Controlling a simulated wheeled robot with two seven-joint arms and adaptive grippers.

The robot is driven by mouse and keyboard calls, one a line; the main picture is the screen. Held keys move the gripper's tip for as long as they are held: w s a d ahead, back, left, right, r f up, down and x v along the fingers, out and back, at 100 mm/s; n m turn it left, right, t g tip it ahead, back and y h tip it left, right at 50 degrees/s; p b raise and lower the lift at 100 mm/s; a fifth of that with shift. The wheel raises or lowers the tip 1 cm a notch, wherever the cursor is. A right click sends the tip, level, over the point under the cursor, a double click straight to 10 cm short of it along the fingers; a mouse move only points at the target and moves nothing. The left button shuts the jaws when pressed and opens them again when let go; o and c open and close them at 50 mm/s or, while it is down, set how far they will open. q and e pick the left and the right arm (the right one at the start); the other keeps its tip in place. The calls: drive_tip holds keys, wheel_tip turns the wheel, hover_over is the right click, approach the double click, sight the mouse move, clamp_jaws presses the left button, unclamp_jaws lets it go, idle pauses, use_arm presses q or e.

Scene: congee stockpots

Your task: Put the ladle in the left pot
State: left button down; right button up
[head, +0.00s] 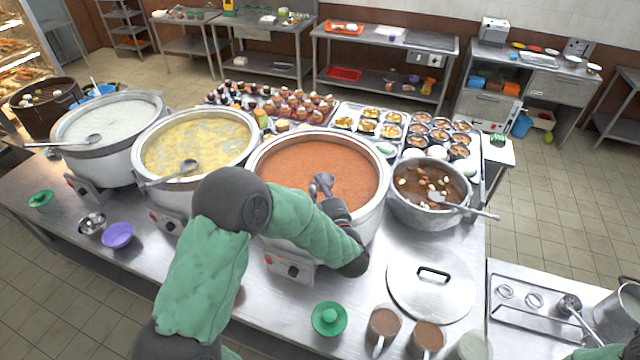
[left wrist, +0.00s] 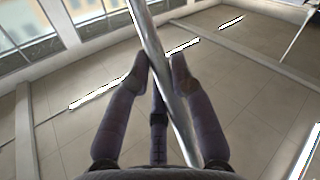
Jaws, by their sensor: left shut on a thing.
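My left gripper (head: 322,184) is over the orange-red soup of the wide pot (head: 262,160) nearest my arm. The bowl end of that rod is not clearly visible. The left pot (head: 60,128), with white congee, stands at the far left with a ladle (head: 92,139) across its rim. The middle pot (head: 250,135) holds yellow congee and another ladle (head: 188,166). My right gripper is out of view.
A smaller pot (head: 410,212) with brown stew and a ladle stands at right, with a lid (head: 432,285) before it. Trays of cups and food lie behind the pots.

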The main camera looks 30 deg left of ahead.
use_arm(q)
wheel_tip(320, 180, down, 9)
drive_tip(key=b, duration=0.6)
drive_tip(key=shift+f+b, duration=0.15)
drive_tip(key=shift+b, duration=0.25)
drive_tip(key=shift+f+b, duration=0.2)
drive_tip(key=shift+b, duration=0.2)
idle(0.6)
drive_tip(key=c, duration=1)
unclamp_jaws()
drive_tip(key=shift+d, duration=0.1)
drive_tip(key=v, duration=1.2)
